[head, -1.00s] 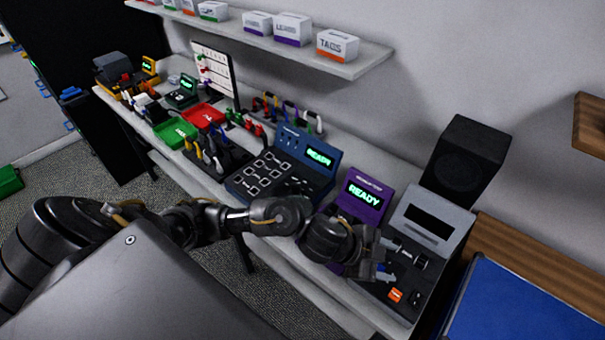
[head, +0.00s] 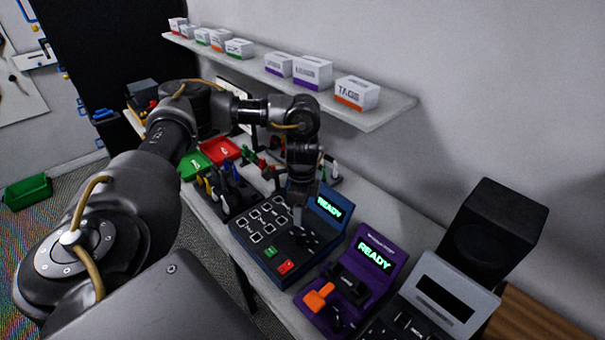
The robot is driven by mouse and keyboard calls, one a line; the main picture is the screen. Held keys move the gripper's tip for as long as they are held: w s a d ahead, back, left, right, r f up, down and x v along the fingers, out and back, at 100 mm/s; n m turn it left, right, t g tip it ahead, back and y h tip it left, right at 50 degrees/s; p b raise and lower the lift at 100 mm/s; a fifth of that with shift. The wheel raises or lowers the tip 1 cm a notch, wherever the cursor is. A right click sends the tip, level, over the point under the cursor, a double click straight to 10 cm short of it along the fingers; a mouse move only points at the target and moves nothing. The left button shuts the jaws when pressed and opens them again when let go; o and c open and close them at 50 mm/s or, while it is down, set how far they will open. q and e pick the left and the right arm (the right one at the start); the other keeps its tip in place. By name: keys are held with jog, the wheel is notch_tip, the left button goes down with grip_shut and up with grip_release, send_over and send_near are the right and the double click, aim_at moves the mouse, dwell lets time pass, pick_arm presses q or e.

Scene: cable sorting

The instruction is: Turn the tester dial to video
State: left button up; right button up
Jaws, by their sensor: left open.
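The blue tester (head: 262,262) stands on the bench with a lit READY screen (head: 328,208). Its panel has several white-outlined sockets, a green button (head: 270,252) and a red button (head: 286,267). My left gripper (head: 300,212) points down over the right part of this panel, just in front of the screen, and is open. Dark parts (head: 310,238) show below and right of the fingers; I cannot tell the dial or its setting there. Whether the fingers touch anything is unclear. My right gripper is not in view.
Green (head: 194,165) and red (head: 222,151) trays lie farther left. A shelf (head: 385,112) with boxes overhangs the bench.

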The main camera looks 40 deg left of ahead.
aim_at(301, 235)
pick_arm(q)
jog(key=f, duration=0.5)
jog(key=f+b, duration=0.1)
jog(key=f, duration=0.4)
jog(key=shift+s+d+f, duration=0.15)
jog(key=shift+s+f, duration=0.05)
jog(key=shift+f, duration=0.1)
jog(key=c, duration=1)
